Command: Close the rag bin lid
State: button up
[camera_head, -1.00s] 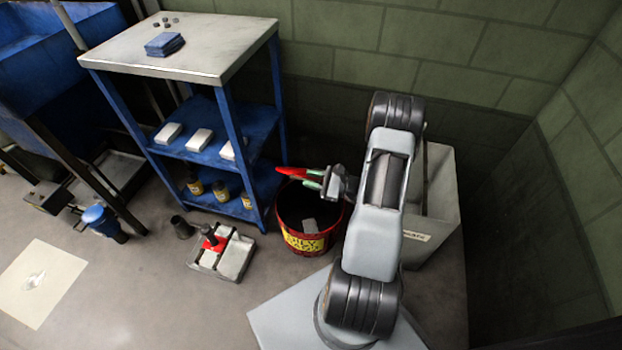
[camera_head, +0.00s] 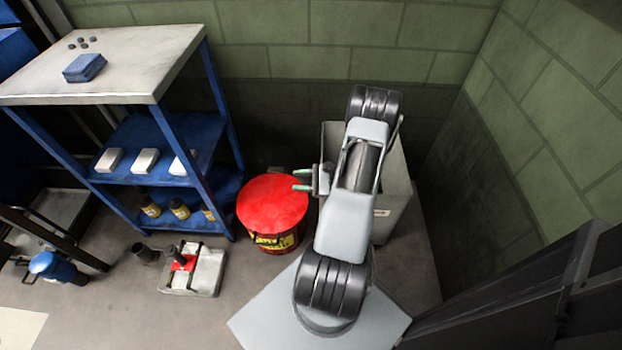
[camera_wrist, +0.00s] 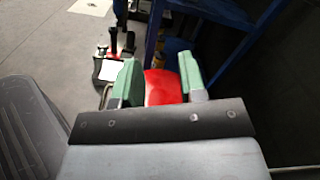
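The rag bin (camera_head: 276,242) is a round red bin with a yellow label, standing on the floor right of the blue shelf. Its red lid (camera_head: 272,201) lies flat over the top and covers the opening. My gripper (camera_head: 296,180) is at the right edge of the lid, with its green fingertips pointing left. In the wrist view the two green fingers (camera_wrist: 157,82) stand apart, and the red lid (camera_wrist: 162,88) shows beyond and between them. Nothing is held between the fingers. I cannot tell whether a fingertip touches the lid.
A blue shelf unit (camera_head: 160,92) with a grey top stands left of the bin. A tray with a red-and-black item (camera_head: 207,272) lies on the floor in front. A grey box (camera_head: 394,212) stands behind my arm at the right, near the green wall.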

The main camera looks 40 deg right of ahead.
jog(key=shift+v, duration=2)
jog(key=s+a+r+n+g+h+p, duration=0.1)
jog(key=a+r+n+g+h+p, duration=0.2)
jog(key=a+r+n+p, duration=0.4)
jog(key=s+a+r+n+g+h+p, duration=0.1)
jog(key=a+r+n+g+h+p, duration=0.2)
jog(key=r, duration=2.3)
jog(key=s+a+r+n+g+h+p, duration=0.1)
jog(key=a+r+n+g+h+p, duration=0.2)
jog(key=a+r+n+p, duration=0.9)
notch_tip(320, 180, up, 5)
jog(key=h+p, duration=0.3)
jog(key=p, duration=0.3)
jog(key=shift+a+n+g+p, duration=0.15)
jog(key=shift+n+g+p, duration=0.15)
jog(key=shift+g+p, duration=0.1)
jog(key=shift+r, duration=0.15)
